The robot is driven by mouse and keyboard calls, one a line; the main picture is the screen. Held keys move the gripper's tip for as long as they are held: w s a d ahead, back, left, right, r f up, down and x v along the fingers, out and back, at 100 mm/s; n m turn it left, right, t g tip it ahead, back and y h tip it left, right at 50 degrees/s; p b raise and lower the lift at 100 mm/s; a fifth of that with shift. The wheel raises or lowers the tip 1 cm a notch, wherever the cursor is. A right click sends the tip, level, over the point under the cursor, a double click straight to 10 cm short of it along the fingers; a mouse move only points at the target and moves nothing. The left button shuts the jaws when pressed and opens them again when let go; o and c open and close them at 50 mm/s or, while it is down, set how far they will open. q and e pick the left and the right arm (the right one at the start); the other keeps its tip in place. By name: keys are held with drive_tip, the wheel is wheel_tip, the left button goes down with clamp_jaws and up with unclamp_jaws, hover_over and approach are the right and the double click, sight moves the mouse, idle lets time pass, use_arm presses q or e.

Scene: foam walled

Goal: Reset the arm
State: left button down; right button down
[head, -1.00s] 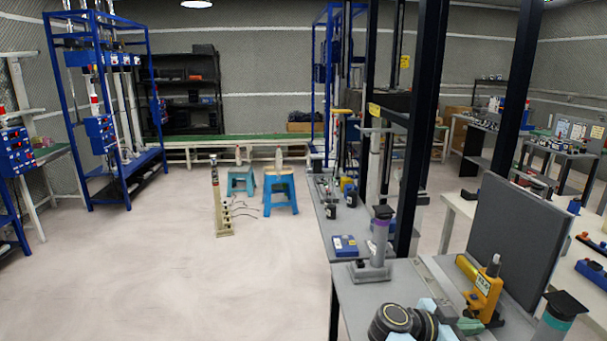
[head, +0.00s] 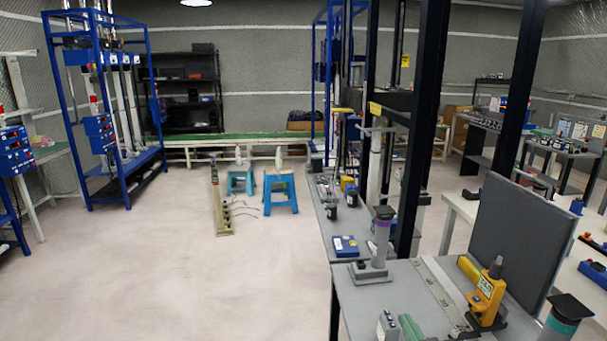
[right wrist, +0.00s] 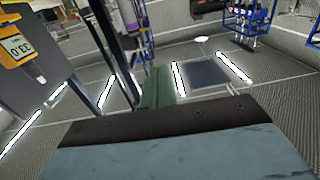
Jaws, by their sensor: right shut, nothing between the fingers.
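My right gripper (head: 410,326) shows only as green fingertips at the bottom edge of the head view, over the near grey bench (head: 350,295). In the right wrist view its narrow green fingers (right wrist: 157,88) are together, with nothing between them, above the broad pale teal body of my gripper. The rest of my right arm is out of the head view. My left gripper is not in view.
A yellow device (head: 487,295) stands on the bench before a dark panel (head: 515,235). A grey-purple cylinder on a stand (head: 380,240) and a blue box (head: 345,246) are farther left. Black posts (head: 420,130) rise behind.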

drive_tip(key=s+a+f+n+g+y, duration=0.1)
drive_tip(key=s+f+g, duration=0.3)
drive_tip(key=s, duration=0.3)
drive_tip(key=s+a+f+n+g, duration=0.1)
drive_tip(key=s+a+f+g, duration=0.1)
drive_tip(key=s+f+g, duration=0.4)
drive_tip(key=s+d+f+m+g+h, duration=0.1)
drive_tip(key=s+d+g+h, duration=0.1)
drive_tip(key=s, duration=0.6)
drive_tip(key=s+d+m+g+h, duration=0.1)
drive_tip(key=s+d+g, duration=0.2)
drive_tip(key=s, duration=0.6)
wheel_tip(320, 180, down, 25)
drive_tip(key=b, duration=0.1)
drive_tip(key=s+d+f+g+b, duration=0.1)
drive_tip(key=s+d+f+g, duration=0.1)
drive_tip(key=s+f, duration=1.4)
drive_tip(key=shift+s+d+f+n+h, duration=0.3)
drive_tip(key=shift+s+f+n, duration=0.1)
drive_tip(key=shift+s, duration=0.4)
